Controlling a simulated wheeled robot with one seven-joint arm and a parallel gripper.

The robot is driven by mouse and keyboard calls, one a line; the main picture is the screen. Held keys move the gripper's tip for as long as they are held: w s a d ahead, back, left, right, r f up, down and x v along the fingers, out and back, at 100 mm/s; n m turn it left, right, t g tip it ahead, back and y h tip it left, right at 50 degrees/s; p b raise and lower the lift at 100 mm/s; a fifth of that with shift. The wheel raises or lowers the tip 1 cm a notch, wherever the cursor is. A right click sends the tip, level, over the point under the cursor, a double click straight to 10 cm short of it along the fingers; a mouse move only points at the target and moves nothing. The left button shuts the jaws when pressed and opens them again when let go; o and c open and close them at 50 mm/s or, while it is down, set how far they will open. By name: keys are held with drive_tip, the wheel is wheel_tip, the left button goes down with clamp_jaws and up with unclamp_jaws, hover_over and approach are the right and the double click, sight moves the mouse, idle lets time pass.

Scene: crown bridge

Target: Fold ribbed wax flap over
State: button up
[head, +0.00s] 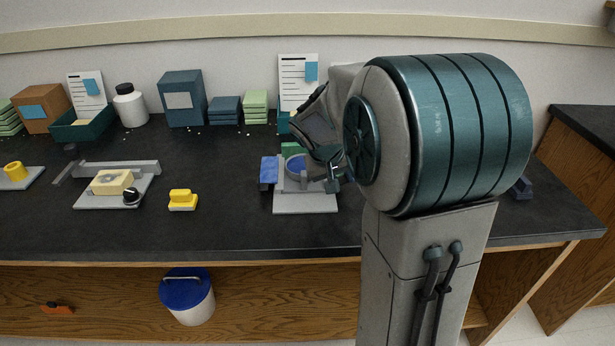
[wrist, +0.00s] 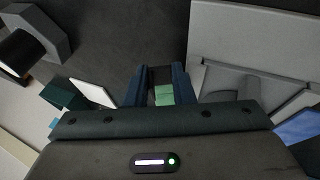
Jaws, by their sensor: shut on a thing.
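A fixture with a grey base plate (head: 305,203) stands on the bench, left of my arm. It has a blue rounded part (head: 297,165) in the middle and a blue block (head: 268,170) at its left. A green piece (head: 290,149) shows behind it. In the wrist view my gripper (wrist: 160,78) is shut on a green piece (wrist: 163,95) between its dark blue fingers. I see no ribs and cannot tell whether this is the wax flap. The plate (wrist: 255,30) lies close at right. In the head view my fingertips are hidden.
A yellow block (head: 183,198) and a plate with a cream block (head: 112,183) lie to the left. Boxes, a white bottle (head: 130,106) and a blue carton (head: 182,97) line the back. The bench front has free room.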

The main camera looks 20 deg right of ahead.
drive_tip(key=shift+f+b, duration=0.1)
drive_tip(key=shift+b, duration=0.3)
drive_tip(key=shift+a+h+b, duration=0.1)
drive_tip(key=shift+h+b, duration=0.3)
drive_tip(key=shift+a+r+h+b, duration=0.1)
drive_tip(key=shift+r+h+b, duration=0.25)
drive_tip(key=shift+h+b, duration=0.2)
drive_tip(key=shift+g, duration=0.3)
drive_tip(key=shift+w+a+f+h+b, duration=0.1)
drive_tip(key=shift+a+h+b, duration=0.15)
drive_tip(key=shift+b, duration=0.35)
drive_tip(key=shift+n+h, duration=0.3)
drive_tip(key=o, duration=0.5)
drive_tip(key=shift+r, duration=0.2)
